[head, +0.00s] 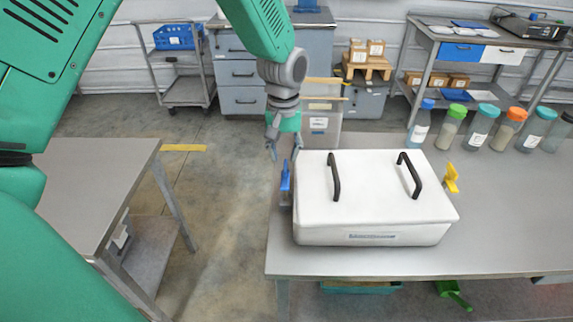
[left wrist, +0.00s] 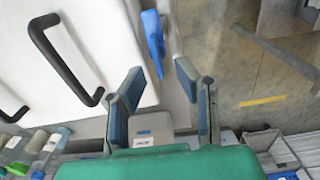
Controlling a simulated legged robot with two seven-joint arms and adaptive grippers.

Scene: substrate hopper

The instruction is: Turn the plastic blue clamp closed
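The blue clamp (head: 285,178) stands upright at the left side of the white hopper box (head: 380,219) on the metal table. My left gripper (head: 283,155) is open just above and behind the clamp, its fingers pointing down. In the left wrist view, the blue clamp (left wrist: 153,40) lies ahead of the two spread fingers, and nothing is between the pads of the left gripper (left wrist: 160,82). I cannot tell whether a finger touches the clamp. A yellow clamp (head: 451,178) sticks out at the box's right side. My right gripper is not in view.
Two black handles (head: 334,176) rise from the box lid. Several capped bottles (head: 480,128) stand along the table's back right. A grey bin (head: 322,125) is behind the box. Another metal table (head: 90,180) stands at left, with open floor between the tables.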

